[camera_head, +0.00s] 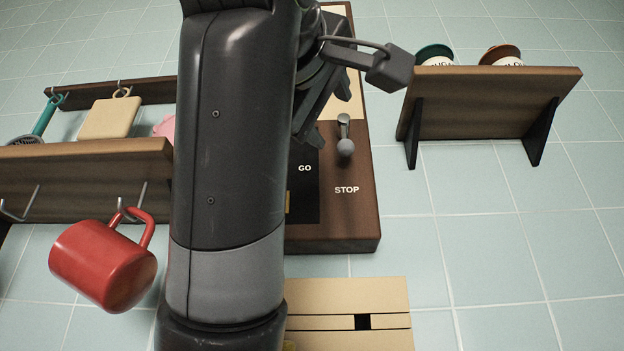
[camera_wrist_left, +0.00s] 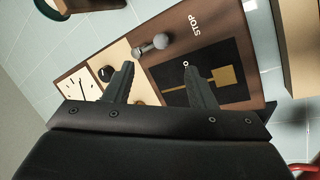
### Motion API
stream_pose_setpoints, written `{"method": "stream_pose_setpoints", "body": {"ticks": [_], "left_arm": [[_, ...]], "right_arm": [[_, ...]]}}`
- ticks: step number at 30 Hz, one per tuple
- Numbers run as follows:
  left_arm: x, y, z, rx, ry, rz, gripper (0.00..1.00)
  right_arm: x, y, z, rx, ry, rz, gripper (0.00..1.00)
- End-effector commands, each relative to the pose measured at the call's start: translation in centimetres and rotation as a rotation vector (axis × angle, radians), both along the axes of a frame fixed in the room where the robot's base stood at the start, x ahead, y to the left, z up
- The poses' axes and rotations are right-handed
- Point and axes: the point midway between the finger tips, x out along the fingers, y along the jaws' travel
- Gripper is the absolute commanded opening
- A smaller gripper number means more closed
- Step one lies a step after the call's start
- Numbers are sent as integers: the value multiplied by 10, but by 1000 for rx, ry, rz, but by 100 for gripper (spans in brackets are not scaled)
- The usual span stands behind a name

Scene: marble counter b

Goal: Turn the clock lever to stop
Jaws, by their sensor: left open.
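The clock (camera_head: 361,215) is a dark wooden case on the tiled wall, with a cream face and a black lower panel. Its grey lever (camera_head: 345,147) is at the right of the case, its ball end pointing down toward the STOP label (camera_head: 346,189). A GO label (camera_head: 305,168) is lower left of the lever. In the left wrist view the lever (camera_wrist_left: 152,46) lies beyond the fingertips, its ball end toward STOP. My left gripper (camera_wrist_left: 160,74) is open, with nothing between its fingers. My left arm hides much of the clock in the head view. My right gripper is out of view.
A red mug (camera_head: 100,265) hangs from a hook under the wooden shelf (camera_head: 90,185) at left. A small shelf (camera_head: 490,100) with two jars is at right. A light wooden block (camera_head: 345,300) is below the clock. Bare tiles lie right of the clock.

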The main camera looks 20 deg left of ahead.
Motion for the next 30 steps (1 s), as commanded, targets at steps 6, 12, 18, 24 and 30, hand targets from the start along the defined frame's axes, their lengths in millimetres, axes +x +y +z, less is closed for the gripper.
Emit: {"method": "stream_pose_setpoints", "body": {"ticks": [6, 12, 18, 24, 30], "left_arm": [[-39, 2, -14, 0, -2, 0, 51], [-53, 3, -17, 0, -1, 1, 51], [-54, 3, -16, 0, -1, 1, 51], [-54, 3, -16, 0, -1, 1, 51], [-54, 3, -16, 0, -1, 1, 51]], "right_arm": [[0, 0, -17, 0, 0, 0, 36], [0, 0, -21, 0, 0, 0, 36], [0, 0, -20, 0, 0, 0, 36], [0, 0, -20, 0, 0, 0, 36], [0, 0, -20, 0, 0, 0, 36]]}}
